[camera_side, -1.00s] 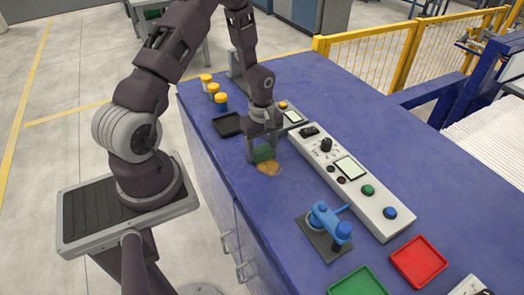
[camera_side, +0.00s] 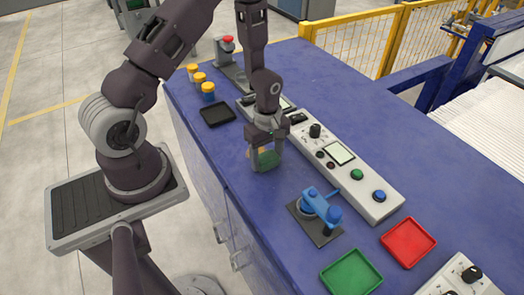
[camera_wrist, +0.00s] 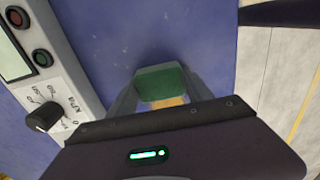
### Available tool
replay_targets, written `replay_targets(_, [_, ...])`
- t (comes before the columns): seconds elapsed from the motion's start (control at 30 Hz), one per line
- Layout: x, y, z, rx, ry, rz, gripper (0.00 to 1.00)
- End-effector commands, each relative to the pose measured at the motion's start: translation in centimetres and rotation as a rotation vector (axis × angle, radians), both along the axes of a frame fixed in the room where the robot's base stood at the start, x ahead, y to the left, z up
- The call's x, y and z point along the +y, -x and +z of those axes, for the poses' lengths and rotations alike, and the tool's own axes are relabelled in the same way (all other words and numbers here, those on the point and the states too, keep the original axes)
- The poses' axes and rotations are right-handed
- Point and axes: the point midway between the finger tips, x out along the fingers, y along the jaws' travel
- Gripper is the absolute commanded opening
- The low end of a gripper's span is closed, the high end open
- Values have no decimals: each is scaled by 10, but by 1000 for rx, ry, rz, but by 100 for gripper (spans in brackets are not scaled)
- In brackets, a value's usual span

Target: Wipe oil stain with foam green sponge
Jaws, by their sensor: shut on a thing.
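My gripper (camera_side: 266,166) is shut on the green foam sponge (camera_side: 267,159), with one finger on each side of it. The sponge is low at the blue tabletop; I cannot tell how firmly it presses. The yellow-brown oil stain (camera_side: 252,152) shows partly behind and left of the gripper, the rest hidden by fingers and sponge. In the wrist view, the sponge (camera_wrist: 160,82) sits between the fingertips, and a strip of the stain (camera_wrist: 170,102) shows just below it.
A long control panel (camera_side: 340,160) runs close to the right of my gripper. A blue valve fixture (camera_side: 320,207), a green tray (camera_side: 351,274) and a red tray (camera_side: 408,242) stand nearer the front. A black tray (camera_side: 217,115) and several yellow-capped jars (camera_side: 208,92) are behind.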

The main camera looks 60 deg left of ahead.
Motion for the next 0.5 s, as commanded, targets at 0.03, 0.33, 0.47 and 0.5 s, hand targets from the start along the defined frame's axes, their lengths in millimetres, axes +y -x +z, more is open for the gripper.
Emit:
replay_targets(0.03, [1, 1, -1, 2, 0, 1, 20])
replay_targets(0.33, [30, 0, 0, 0, 0, 3, 20])
replay_targets(0.47, [41, 0, 0, -1, 0, 3, 20])
replay_targets(0.5, [45, 0, 0, 0, 0, 3, 20])
